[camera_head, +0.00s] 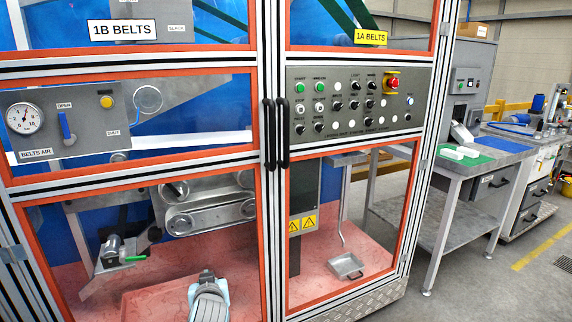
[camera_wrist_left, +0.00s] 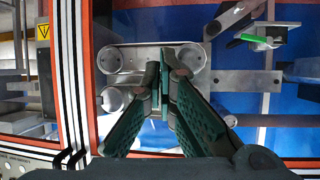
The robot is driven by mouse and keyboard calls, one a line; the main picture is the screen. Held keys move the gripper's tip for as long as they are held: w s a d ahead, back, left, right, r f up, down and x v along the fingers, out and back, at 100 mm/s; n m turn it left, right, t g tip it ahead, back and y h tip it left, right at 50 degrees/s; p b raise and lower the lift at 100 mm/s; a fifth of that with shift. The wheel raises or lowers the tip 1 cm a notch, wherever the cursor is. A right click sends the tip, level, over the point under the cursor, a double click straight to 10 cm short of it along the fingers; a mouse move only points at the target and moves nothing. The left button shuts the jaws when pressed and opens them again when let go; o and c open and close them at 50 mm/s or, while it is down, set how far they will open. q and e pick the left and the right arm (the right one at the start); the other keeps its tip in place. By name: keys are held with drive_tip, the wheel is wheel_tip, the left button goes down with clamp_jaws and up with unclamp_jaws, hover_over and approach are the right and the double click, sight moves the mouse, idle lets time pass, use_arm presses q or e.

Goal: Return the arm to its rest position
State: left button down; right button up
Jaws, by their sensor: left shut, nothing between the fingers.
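My left gripper (camera_wrist_left: 160,80) shows in the left wrist view with dark green fingers. The fingertips are together and nothing shows between them. They are in front of the grey belt unit with round rollers (camera_wrist_left: 125,57); I cannot tell the distance. In the head view a grey and pale-blue arm part (camera_head: 208,297), which looks like my own wrist, rises at the bottom, in front of the lower left cabinet bay. The gripper's fingers cannot be made out there. The belt unit (camera_head: 210,212) shows above it. My right gripper is in neither view.
A cabinet with orange-edged bays has two black door handles (camera_head: 276,135) and a control panel (camera_head: 355,100). A green-handled valve (camera_head: 118,252) is at lower left, a small metal pan (camera_head: 346,265) at lower right. A workbench (camera_head: 455,170) stands to the right, with open floor before it.

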use_arm(q)
drive_tip(key=s+a+f+m+g+h, duration=0.1)
drive_tip(key=s+a+f+g, duration=0.15)
drive_tip(key=s+f, duration=0.55)
drive_tip(key=s+a+f+g, duration=0.25)
drive_tip(key=s+f, duration=0.25)
drive_tip(key=s, duration=0.7)
drive_tip(key=s+d+f+m+g+h, duration=0.1)
drive_tip(key=s+m+g, duration=0.1)
drive_tip(key=s, duration=0.9)
drive_tip(key=s+f+m+g+h, duration=0.1)
drive_tip(key=s+g, duration=0.1)
drive_tip(key=s, duration=1)
drive_tip(key=s+a+f+g+p, duration=0.1)
drive_tip(key=s+f+p, duration=0.2)
drive_tip(key=f, duration=0.7)
drive_tip(key=s+a+f+p, duration=0.1)
drive_tip(key=s+f+p, duration=0.25)
drive_tip(key=f, duration=0.65)
drive_tip(key=s+f+g+p, duration=0.1)
drive_tip(key=s+f, duration=0.3)
drive_tip(key=s, duration=0.5)
drive_tip(key=shift+a, duration=0.15)
